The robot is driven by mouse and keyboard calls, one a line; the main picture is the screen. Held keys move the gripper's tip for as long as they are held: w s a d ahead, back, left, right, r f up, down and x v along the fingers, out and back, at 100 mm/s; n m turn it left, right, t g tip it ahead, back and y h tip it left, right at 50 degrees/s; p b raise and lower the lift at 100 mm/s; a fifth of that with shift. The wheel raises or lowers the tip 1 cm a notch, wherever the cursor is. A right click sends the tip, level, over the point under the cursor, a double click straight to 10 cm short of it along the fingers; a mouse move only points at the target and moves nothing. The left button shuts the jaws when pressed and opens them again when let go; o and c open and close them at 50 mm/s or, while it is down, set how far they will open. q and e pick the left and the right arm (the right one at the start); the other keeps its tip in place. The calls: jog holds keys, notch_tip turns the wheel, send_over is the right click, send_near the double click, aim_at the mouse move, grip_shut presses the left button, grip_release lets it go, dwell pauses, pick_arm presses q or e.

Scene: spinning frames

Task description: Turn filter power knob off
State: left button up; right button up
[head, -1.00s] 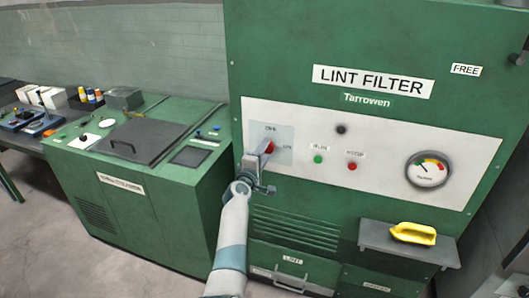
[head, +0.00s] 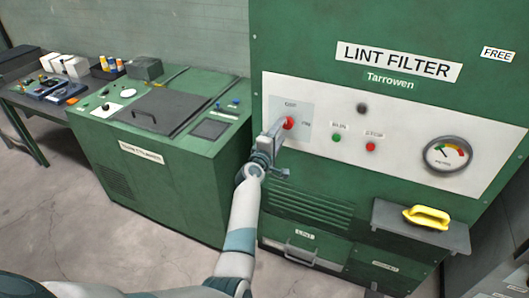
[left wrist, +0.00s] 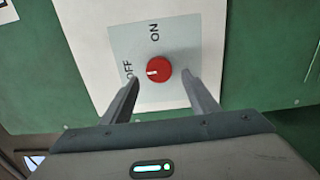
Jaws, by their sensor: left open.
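The filter power knob (left wrist: 158,69) is a red round knob on a pale square plate (left wrist: 180,35). In the left wrist view its white mark points left, toward the OFF label (left wrist: 127,71); the ON label (left wrist: 154,32) is above it. In the head view the red knob (head: 289,123) shows on the lint filter's white panel. My left gripper (left wrist: 161,76) is open, its fingers to either side of the knob with visible gaps. In the head view the left gripper (head: 279,128) is right at the knob's front. My right gripper is out of view.
Green and red buttons (head: 370,147) and a gauge (head: 447,154) are to the right on the panel. A shelf (head: 395,222) with a yellow-handled item (head: 427,217) juts out lower right. A green cabinet (head: 170,200) stands to the left. Grey floor lies in front.

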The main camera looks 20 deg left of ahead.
pick_arm(q)
jog(key=s+p, duration=0.4)
jog(key=s, duration=1)
jog(key=shift+s+a+p, duration=0.15)
jog(key=shift+a+p, duration=0.1)
jog(key=shift+p, duration=0.15)
